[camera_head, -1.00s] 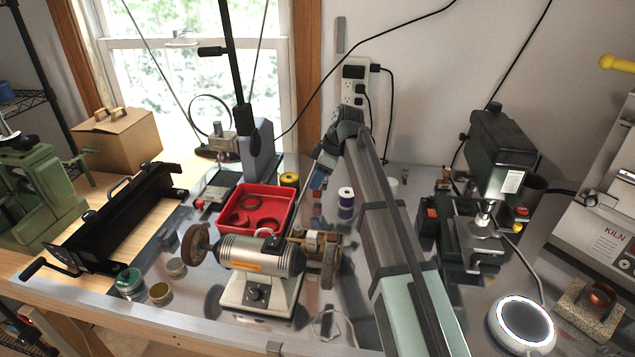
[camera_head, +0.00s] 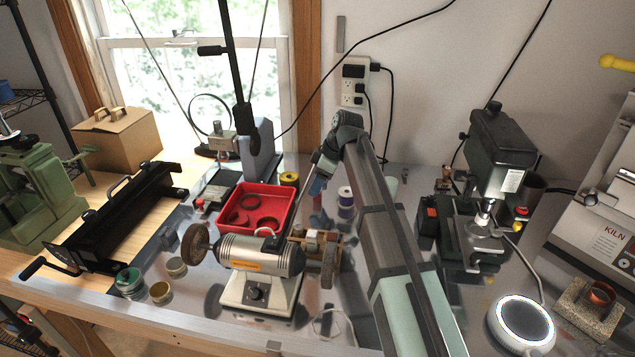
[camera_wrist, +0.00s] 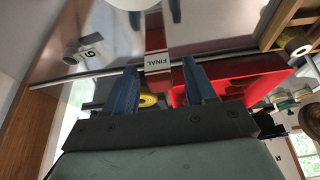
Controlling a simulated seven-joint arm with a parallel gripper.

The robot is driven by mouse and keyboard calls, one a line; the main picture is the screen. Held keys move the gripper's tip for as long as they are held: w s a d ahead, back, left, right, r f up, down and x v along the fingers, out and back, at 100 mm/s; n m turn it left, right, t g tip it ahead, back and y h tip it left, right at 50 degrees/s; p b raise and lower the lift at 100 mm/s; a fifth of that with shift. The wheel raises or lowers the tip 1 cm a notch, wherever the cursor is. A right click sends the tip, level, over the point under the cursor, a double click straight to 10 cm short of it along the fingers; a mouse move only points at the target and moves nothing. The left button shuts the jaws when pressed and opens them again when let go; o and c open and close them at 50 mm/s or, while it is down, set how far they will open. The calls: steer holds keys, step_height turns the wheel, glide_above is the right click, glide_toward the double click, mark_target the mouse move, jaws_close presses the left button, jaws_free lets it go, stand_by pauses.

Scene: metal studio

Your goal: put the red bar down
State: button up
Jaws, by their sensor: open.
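My gripper (camera_wrist: 160,78) is open, with its two blue fingers apart in the wrist view. Between and beyond the fingertips is a narrow upright reddish strip, which looks like the red bar (camera_wrist: 155,41), with a white label (camera_wrist: 157,62) reading FINAL. Gaps show between it and both fingers. Whether it touches the bench cannot be told. In the head view my gripper (camera_head: 317,187) is small, behind the bench grinder and right of the red tray (camera_head: 290,215); the bar is hard to make out there.
The red tray (camera_wrist: 262,81) is close by the right finger in the wrist view. The bench grinder (camera_head: 262,262) stands in front. A spool (camera_head: 346,200) stands to the right of my gripper, and a yellow spool (camera_head: 289,179) to its left. A small drill press (camera_head: 495,150) is farther right.

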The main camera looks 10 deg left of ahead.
steer(key=v, duration=1.2)
steer(key=shift+r, duration=0.2)
stand_by(1.4)
steer(key=shift+o, duration=1.4)
steer(key=shift+w+d, duration=0.15)
steer(key=shift+d, duration=0.25)
steer(key=o, duration=0.6)
steer(key=shift+m+t+h, duration=0.3)
steer(key=shift+m+t, duration=0.5)
steer(key=shift+m, duration=0.1)
steer(key=d+r, duration=0.1)
steer(key=d, duration=0.2)
steer(key=w+d+r, duration=0.1)
steer(key=d+r, duration=0.1)
steer(key=d, duration=0.2)
steer(key=w+d+r, duration=0.1)
steer(key=d, duration=0.3)
steer(key=shift+w+d+r, duration=0.2)
steer(key=shift+r, duration=0.15)
steer(key=shift+c, duration=0.2)
steer(key=w+d+r+m+t+h, duration=0.1)
steer(key=w+d+m+t+h, duration=0.1)
steer(key=d+m, duration=0.45)
steer(key=w+d+r+m+t+h, duration=0.1)
steer(key=w+d+r+m+h, duration=0.15)
steer(key=m, duration=0.75)
steer(key=s+x, duration=0.1)
steer(key=x, duration=0.9)
steer(key=shift+d+f, duration=0.2)
steer(key=shift+f, duration=0.2)
